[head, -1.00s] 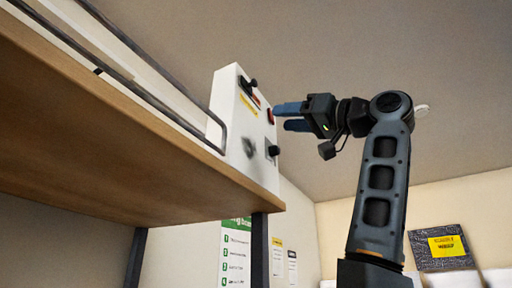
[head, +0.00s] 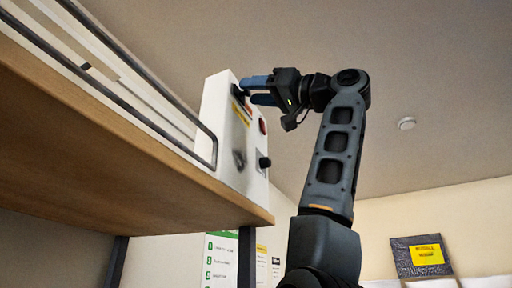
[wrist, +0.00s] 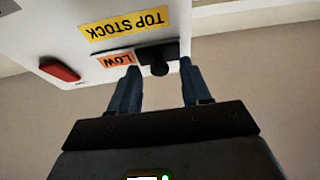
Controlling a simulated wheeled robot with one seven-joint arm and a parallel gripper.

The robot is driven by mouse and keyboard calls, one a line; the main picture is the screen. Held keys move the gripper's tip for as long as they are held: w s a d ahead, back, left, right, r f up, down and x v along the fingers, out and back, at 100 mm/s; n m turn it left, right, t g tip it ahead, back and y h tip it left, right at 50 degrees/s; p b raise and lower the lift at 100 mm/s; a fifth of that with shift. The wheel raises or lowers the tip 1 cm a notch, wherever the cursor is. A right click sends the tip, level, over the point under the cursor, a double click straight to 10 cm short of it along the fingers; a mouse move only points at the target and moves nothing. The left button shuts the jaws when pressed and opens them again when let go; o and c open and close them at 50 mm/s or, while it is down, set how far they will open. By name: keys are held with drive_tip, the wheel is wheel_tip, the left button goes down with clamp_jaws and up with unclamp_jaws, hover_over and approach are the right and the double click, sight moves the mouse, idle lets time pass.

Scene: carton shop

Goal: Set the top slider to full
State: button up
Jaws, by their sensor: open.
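The white control box (head: 218,125) stands at the end of the shelf in the head view. In the wrist view its face is upside down, with a yellow "TOP STOCK" label (wrist: 126,25) and an orange "LOW" label (wrist: 116,59). The top slider's black knob (wrist: 159,68) sits beside the "LOW" label. My gripper (head: 248,91) is open at the upper part of the box. In the wrist view its blue fingers stand on either side of the knob with gaps; I cannot tell whether either touches it. The other end of the slider's travel is not clear.
A red button (wrist: 60,70) is on the same face; below it in the head view is a black knob (head: 264,162). The wooden shelf (head: 120,150) with a metal rail (head: 140,120) runs left of the box. Free space lies to the right.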

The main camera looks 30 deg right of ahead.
drive_tip(key=shift+w, duration=0.1)
clamp_jaws()
idle(0.4)
